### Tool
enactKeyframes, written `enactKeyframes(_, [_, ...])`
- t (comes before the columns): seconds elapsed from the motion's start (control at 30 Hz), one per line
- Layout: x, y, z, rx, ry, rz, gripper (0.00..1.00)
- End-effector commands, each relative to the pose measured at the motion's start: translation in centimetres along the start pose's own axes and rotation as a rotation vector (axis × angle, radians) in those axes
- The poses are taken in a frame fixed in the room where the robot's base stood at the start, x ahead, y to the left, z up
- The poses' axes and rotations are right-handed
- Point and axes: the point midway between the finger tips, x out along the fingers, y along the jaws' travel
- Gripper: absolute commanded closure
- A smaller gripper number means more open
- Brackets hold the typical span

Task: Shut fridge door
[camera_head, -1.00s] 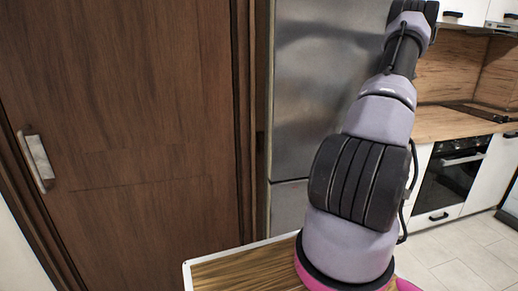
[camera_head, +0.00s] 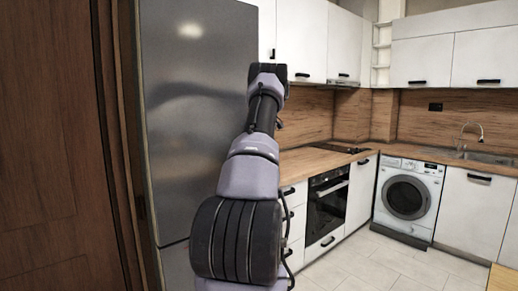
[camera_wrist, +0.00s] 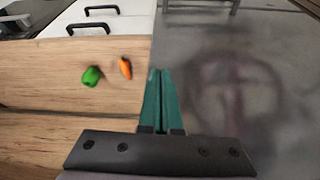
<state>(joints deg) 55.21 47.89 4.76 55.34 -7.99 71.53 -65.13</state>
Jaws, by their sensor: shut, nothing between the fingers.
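The fridge (camera_head: 185,130) is a tall brushed-steel unit left of centre in the head view, between the brown wooden door and my arm. A seam divides its upper and lower fronts. My arm hides its right edge, so I cannot tell how far its door stands open. In the wrist view a grey, blurry reflective surface, apparently the fridge front (camera_wrist: 235,85), fills the right half. My gripper (camera_wrist: 158,75) has teal fingers closed together, with nothing between them. They are close to the left border of that surface; contact cannot be told. The head view hides the fingers behind my arm.
A wooden worktop (camera_wrist: 50,75) holds a green pepper (camera_wrist: 91,76) and an orange carrot-like item (camera_wrist: 125,68). An oven (camera_head: 327,205), a washing machine (camera_head: 408,198) and white cabinets (camera_head: 478,215) stand to the right. The tiled floor (camera_head: 365,265) before them is clear. A brown door (camera_head: 50,150) is at left.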

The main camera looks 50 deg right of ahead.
Motion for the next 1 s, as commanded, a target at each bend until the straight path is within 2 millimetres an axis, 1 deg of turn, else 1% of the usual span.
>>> enactKeyframes(0.03, [-0.7,-0.1,-0.1,-0.002,0.002,0.001,1.0])
enactKeyframes(0.17, [-2.5,0.1,0.0,0.0,0.0,0.001,1.0])
enactKeyframes(0.4, [-6.2,0.3,0.1,0.001,-0.001,0.001,1.0])
enactKeyframes(0.5, [-7.5,0.3,0.1,0.001,-0.002,0.0,1.0])
enactKeyframes(0.6, [-8.4,0.4,0.1,0.0,-0.003,0.0,1.0])
enactKeyframes(0.7, [-8.9,0.4,0.1,0.0,-0.004,-0.001,1.0])
enactKeyframes(0.9, [-9.0,0.4,0.2,0.0,-0.004,-0.001,1.0])
enactKeyframes(0.97, [-9.1,0.1,0.0,-0.001,-0.003,-0.001,1.0])
enactKeyframes(1.0, [-9.3,-0.4,-0.2,-0.001,-0.002,-0.002,1.0])
